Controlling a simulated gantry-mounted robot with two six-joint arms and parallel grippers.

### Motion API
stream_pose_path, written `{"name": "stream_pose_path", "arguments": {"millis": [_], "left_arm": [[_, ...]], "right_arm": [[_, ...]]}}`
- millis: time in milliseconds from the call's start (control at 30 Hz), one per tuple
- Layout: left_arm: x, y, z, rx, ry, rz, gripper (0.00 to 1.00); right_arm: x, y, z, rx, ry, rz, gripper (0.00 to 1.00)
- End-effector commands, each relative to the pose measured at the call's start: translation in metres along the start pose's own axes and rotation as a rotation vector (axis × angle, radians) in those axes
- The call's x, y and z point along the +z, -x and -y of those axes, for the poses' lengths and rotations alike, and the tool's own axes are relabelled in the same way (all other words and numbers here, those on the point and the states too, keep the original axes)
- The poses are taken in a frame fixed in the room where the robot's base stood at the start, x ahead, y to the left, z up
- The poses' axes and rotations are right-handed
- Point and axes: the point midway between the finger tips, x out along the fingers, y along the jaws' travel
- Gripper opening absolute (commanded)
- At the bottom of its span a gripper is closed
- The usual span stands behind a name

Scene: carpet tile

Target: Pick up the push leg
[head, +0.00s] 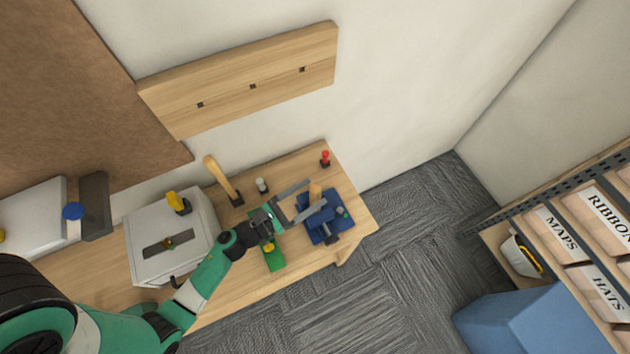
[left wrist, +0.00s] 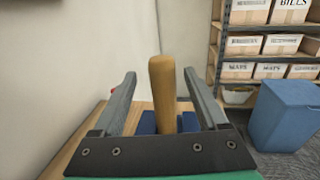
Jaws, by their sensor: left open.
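A light wooden post (head: 315,191) stands at the blue block on the bench and looks to be the push leg. In the left wrist view, this rounded wooden post (left wrist: 162,92) rises between my two grey fingers, with gaps on both sides. My left gripper (head: 317,192) is open, its fingers reaching over the blue block (head: 325,231) on either side of the post. I cannot tell whether a finger touches it. The post's lower end is hidden in the left wrist view by the gripper body. My right gripper is not in view.
The bench holds a white box (head: 140,262), a wooden handle in a dark holder (head: 222,181), a small white cylinder (head: 261,185), a red-topped item (head: 325,159) and a green block (head: 273,257). A blue bin (head: 530,325) and labelled shelves (head: 590,240) stand right.

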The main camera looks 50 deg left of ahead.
Motion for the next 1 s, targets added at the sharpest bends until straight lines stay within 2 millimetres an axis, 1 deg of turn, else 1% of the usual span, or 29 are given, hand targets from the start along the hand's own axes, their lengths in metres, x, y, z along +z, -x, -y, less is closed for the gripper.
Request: {"name": "stream_pose_path", "arguments": {"millis": [167,200,300,533,667,700,767,800,867,900,967,1000], "left_arm": [[0.011,-0.030,0.005,-0.005,0.000,0.003,0.76],[0.009,-0.036,0.004,-0.004,0.000,0.003,0.76],[0.008,-0.047,0.004,-0.002,-0.001,0.001,0.76],[0.008,-0.049,0.004,-0.001,-0.001,0.000,0.76],[0.008,-0.048,0.003,-0.001,-0.001,0.001,0.52],[0.008,-0.048,0.003,-0.001,0.000,0.001,0.45],[0.008,-0.048,0.003,-0.001,0.000,0.001,0.34],[0.008,-0.048,0.003,-0.001,0.000,0.001,0.27],[0.008,-0.048,0.003,-0.001,0.000,0.001,0.16],[0.008,-0.048,0.003,-0.001,0.000,0.001,0.09],[0.008,-0.048,0.003,-0.001,0.000,0.001,0.00],[0.008,-0.048,0.003,-0.001,0.000,0.001,0.00]], "right_arm": [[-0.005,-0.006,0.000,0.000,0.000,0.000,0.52],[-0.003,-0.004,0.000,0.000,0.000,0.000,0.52],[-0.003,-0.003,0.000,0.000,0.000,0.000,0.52],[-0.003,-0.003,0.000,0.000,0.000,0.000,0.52],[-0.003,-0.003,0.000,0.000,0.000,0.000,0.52],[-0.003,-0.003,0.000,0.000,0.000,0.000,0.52],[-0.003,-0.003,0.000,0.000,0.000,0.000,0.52],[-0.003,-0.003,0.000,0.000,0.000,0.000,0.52],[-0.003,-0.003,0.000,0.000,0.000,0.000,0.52],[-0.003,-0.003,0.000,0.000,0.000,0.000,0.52],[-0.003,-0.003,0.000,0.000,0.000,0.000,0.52],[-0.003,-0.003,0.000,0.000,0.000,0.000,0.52]]}}
